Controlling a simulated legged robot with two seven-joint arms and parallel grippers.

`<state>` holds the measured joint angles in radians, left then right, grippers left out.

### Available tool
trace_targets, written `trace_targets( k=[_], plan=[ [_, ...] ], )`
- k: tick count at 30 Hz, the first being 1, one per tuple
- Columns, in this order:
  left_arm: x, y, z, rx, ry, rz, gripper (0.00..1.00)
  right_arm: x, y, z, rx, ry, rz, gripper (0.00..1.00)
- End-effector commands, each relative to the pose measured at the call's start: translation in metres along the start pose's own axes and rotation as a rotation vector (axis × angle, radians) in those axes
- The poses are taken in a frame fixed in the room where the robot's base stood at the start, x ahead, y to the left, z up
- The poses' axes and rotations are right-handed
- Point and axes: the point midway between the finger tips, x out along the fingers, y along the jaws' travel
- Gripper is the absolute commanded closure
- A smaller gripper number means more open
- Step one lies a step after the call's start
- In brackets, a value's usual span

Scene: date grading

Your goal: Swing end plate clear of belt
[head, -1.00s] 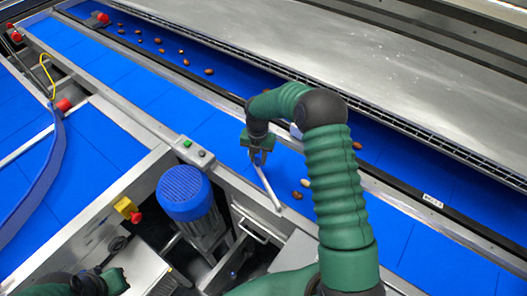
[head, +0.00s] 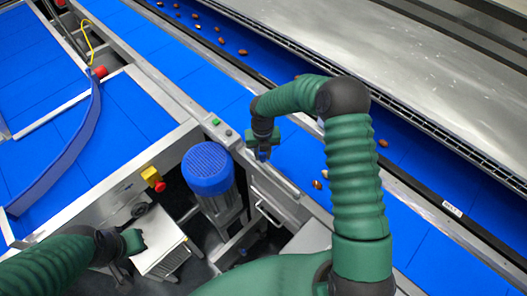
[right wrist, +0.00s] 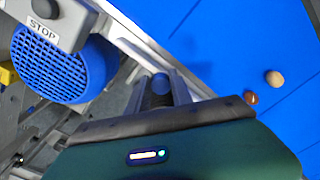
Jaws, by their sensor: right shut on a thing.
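My right gripper (head: 263,155) is above the near edge of the blue belt (head: 226,88), beside the blue motor. A thin pale metal bar, apparently the end plate (head: 284,182), runs from under this gripper along the near belt edge, roughly in line with the frame. In the right wrist view the fingers (right wrist: 161,92) are shut on a small round dark-blue knob (right wrist: 160,82). The plate itself is not clear there. My left gripper (head: 132,243) is low at the left, over a pale box; its fingers are too small to read.
A blue-capped motor (head: 208,170) stands left of my right gripper. A yellow and red stop button (head: 152,178) is farther left. A few dates (head: 318,184) lie on the belt right of the gripper; several more lie on the far lane. A curved blue guide (head: 75,150) is at left.

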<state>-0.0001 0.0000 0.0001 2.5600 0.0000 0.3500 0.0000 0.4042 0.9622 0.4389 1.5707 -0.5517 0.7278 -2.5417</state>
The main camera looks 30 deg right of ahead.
Motion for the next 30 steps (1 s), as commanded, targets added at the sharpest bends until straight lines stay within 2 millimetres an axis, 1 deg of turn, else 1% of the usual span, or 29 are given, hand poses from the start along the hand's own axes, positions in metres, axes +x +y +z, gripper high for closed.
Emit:
trace_targets(
  k=[1,9,10,14,15,22,25,28,30],
  plan=[
    [0.000,0.000,0.000,0.000,0.000,0.000,1.00,0.003,-0.001,-0.006,-0.004,0.016,-0.005,1.00],
    [0.000,0.000,0.000,0.000,0.000,0.000,1.00,0.003,0.000,-0.006,-0.004,0.017,-0.005,1.00],
    [0.000,0.000,0.000,0.000,0.000,0.000,1.00,0.003,0.000,-0.007,-0.004,0.017,-0.004,0.71],
    [0.000,0.000,0.000,0.000,0.000,0.000,1.00,0.003,0.001,-0.005,-0.003,0.013,-0.003,0.54],
    [0.000,0.000,0.000,0.000,0.000,0.000,1.00,0.003,0.001,-0.004,-0.003,0.012,-0.003,0.52],
    [0.000,0.000,0.000,0.000,0.000,0.000,1.00,0.003,0.001,-0.001,-0.003,0.010,-0.002,0.52],
    [0.001,0.000,0.000,0.000,0.000,0.000,1.00,-0.001,0.001,0.000,-0.002,0.007,-0.001,0.52],
    [0.005,0.000,0.001,0.000,0.000,0.000,1.00,-0.015,0.000,0.001,-0.002,0.004,-0.001,0.52],
    [0.008,0.000,0.002,0.000,0.000,0.000,1.00,-0.032,0.001,0.000,-0.002,0.001,-0.002,0.52]
  ],
)
